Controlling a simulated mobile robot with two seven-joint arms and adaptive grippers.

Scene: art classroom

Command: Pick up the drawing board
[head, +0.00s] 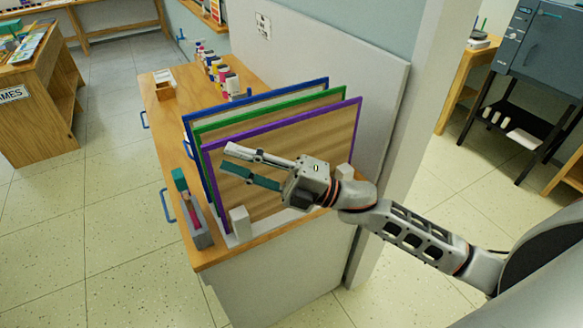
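Three framed drawing boards stand upright, one behind another, in a light rack (238,238) at the front end of a wooden-topped cabinet. The nearest drawing board (318,140) has a purple frame and a wood-brown face. Behind it show the edges of a green-framed board (270,108) and a blue-framed board (262,95). My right gripper (229,159) is in front of the purple-framed board, pointing left across its face. Its two fingers are apart with nothing seen between them. I cannot tell whether it touches the board. My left gripper is not in view.
A narrow grey holder (200,236) with a teal-topped item sits left of the rack. Several paint bottles (217,68) and a small wooden box (164,88) stand farther back on the cabinet. A grey panel (375,105) rises on the right. The floor at left (85,215) is clear.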

